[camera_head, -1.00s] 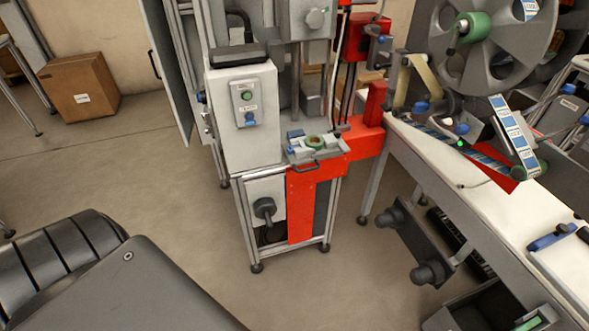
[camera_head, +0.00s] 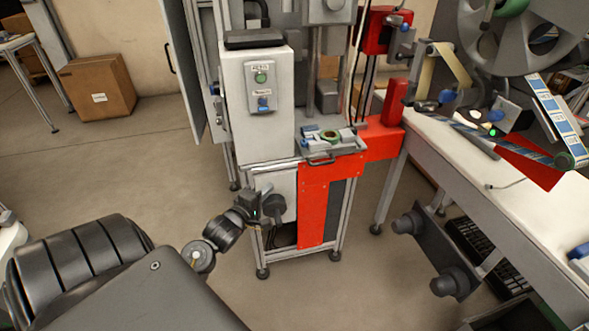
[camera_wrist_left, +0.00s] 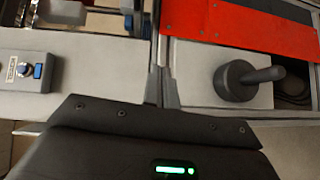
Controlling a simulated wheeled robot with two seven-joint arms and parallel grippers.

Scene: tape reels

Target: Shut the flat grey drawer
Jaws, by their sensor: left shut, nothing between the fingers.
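The flat grey drawer (camera_head: 345,143) is at the middle of the head view, at the top of the red panel. Its dark handle (camera_head: 320,161) faces the front, and a green round part and blue pieces sit on it. I cannot tell how far out it is. My left gripper (camera_head: 264,192) is shut and empty, below and to the left of the drawer, in front of the white lower cabinet. In the left wrist view its fingers (camera_wrist_left: 161,88) are together, between a control box and a black lever. I cannot make out the drawer there. My right gripper is not in view.
The red panel (camera_head: 312,210) and black lever (camera_head: 274,207) are close to my left gripper. A control box (camera_head: 262,88) is on the white housing above. A white bench (camera_head: 510,205) with a reel stands at right. The floor in front is clear.

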